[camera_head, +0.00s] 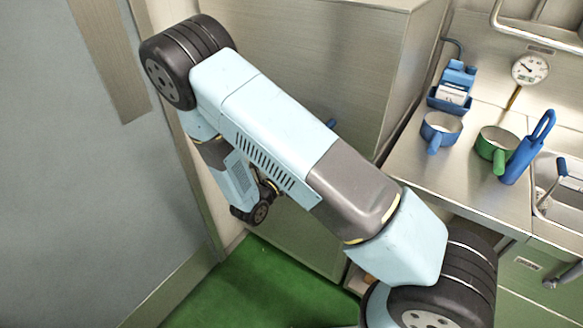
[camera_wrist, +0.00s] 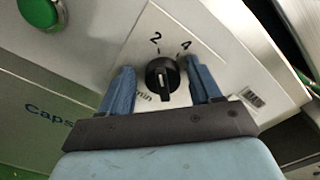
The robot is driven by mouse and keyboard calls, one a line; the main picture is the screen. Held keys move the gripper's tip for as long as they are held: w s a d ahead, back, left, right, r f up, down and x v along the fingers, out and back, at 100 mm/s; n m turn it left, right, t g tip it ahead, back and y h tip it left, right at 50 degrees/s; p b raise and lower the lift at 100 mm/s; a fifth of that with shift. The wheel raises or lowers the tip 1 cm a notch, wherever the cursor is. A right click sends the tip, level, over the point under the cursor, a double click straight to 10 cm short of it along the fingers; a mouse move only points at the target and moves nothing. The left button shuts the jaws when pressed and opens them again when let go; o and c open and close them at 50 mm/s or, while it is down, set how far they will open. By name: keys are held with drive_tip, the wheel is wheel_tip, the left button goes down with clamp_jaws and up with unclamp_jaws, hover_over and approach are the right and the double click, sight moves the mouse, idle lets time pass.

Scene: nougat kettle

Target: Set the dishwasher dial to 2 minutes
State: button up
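The black dial (camera_wrist: 163,78) is in the middle of the wrist view, on a light panel (camera_wrist: 133,60) printed with "2", "4" and "min". Its raised grip stands nearly upright in the picture, with a white line on its lower part. The "2" is above it slightly left, the "4" above right. My gripper (camera_wrist: 160,68) is open, with one blue finger on each side of the dial. Gaps show between both fingers and the dial. In the head view my arm hides the dial and most of the gripper area.
A green button (camera_wrist: 42,12) is at the upper left of the wrist view. In the head view, a large steel cabinet (camera_head: 300,55) stands behind my arm. Green floor (camera_head: 265,290) is open below.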

drive_tip(key=shift+o, duration=0.4)
drive_tip(key=shift+s, duration=0.1)
drive_tip(key=v, duration=1.3)
drive_tip(key=shift+s+a, duration=0.2)
drive_tip(key=shift+a, duration=0.05)
drive_tip(key=shift+d+f, duration=0.1)
